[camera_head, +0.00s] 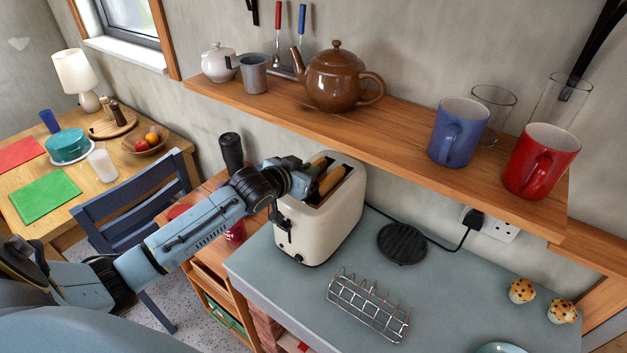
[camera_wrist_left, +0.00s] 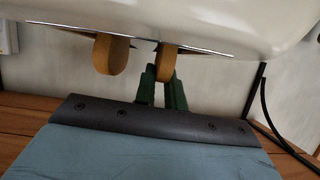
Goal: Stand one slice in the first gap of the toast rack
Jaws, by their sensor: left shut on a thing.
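The cream toaster (camera_head: 318,222) stands on the grey-blue counter, and its underside-up wrist image (camera_wrist_left: 230,22) fills the top of that view. Two brown slices stick up from its slots. In the left wrist view one slice (camera_wrist_left: 111,54) stands free. My left gripper (camera_head: 307,180) is at the toaster's top; its green fingers (camera_wrist_left: 162,88) are shut on the other slice (camera_wrist_left: 166,63), which still sits in its slot. Which slice this is in the head view is hard to tell. The wire toast rack (camera_head: 368,306) stands empty on the counter, right of the toaster. My right gripper is out of view.
A wooden shelf (camera_head: 400,150) with a brown teapot (camera_head: 335,80) and mugs overhangs the counter behind the toaster. A black round trivet (camera_head: 402,244) and cable lie behind the rack. Two muffins (camera_head: 522,291) sit at right. The counter around the rack is mostly clear.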

